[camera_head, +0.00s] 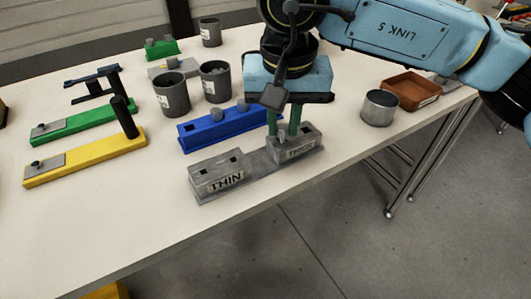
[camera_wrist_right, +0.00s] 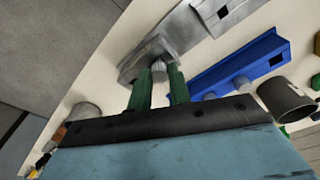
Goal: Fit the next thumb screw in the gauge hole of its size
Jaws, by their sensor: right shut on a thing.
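The grey gauge (camera_head: 253,163) lies near the front edge of the table, with a raised block marked THIN (camera_head: 217,177) on the left and one marked THICK (camera_head: 296,146) on the right. Dark square holes show in the top of the THIN block. My right gripper (camera_head: 284,134) points down with its green fingers at the top of the THICK block. In the right wrist view the fingers (camera_wrist_right: 159,75) are shut on a grey thumb screw (camera_wrist_right: 158,69), which stands at the block's top. How deep it sits is hidden. My left gripper is out of view.
Behind the gauge lies a blue bar (camera_head: 215,131) with grey knobs. Grey cups (camera_head: 172,95) stand behind it. Yellow (camera_head: 85,160) and green (camera_head: 75,127) bars lie left. A metal cup (camera_head: 379,108) and a brown tray (camera_head: 411,90) are right. The front left tabletop is clear.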

